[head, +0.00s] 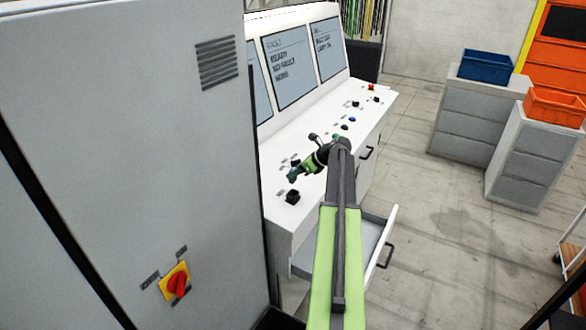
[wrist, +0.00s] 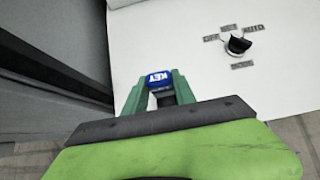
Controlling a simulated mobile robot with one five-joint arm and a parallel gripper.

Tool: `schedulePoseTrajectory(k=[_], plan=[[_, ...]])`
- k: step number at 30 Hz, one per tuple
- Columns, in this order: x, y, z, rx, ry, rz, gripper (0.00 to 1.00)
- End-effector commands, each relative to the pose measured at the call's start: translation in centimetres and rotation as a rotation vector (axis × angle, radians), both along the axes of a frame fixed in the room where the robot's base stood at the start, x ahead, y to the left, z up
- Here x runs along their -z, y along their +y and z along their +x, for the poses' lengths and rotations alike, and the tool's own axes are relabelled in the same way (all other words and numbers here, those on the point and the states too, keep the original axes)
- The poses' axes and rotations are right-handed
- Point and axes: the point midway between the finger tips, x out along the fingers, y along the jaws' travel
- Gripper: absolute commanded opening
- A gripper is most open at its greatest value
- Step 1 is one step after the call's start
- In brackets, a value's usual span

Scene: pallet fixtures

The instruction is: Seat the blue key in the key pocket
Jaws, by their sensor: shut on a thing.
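The blue key (wrist: 157,79) sits between the green fingers of my gripper (wrist: 158,86) in the wrist view, with white lettering facing the camera. My gripper is shut on it. In the head view my gripper (head: 294,175) is over the near left part of the white console top (head: 280,155); the key cannot be made out there. A black knob (wrist: 237,44) with small label plates around it is on the white panel, right of the key in the wrist view. I cannot make out the key pocket in either view.
A tall grey cabinet (head: 130,130) with a red and yellow switch (head: 176,283) stands close on the left. An open drawer (head: 370,240) juts from the console front. Blue (head: 486,67) and orange (head: 553,107) bins stand on grey cabinets at the right, with clear floor between.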

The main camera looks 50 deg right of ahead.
Motion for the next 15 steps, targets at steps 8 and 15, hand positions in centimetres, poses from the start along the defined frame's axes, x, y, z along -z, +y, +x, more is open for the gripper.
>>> schedulePoseTrajectory(k=[8, 15], plan=[[1.3, 0.0, -0.1, -0.001, 0.001, 0.0, 0.0], [3.2, 0.0, -0.1, -0.002, 0.001, -0.001, 0.0]])
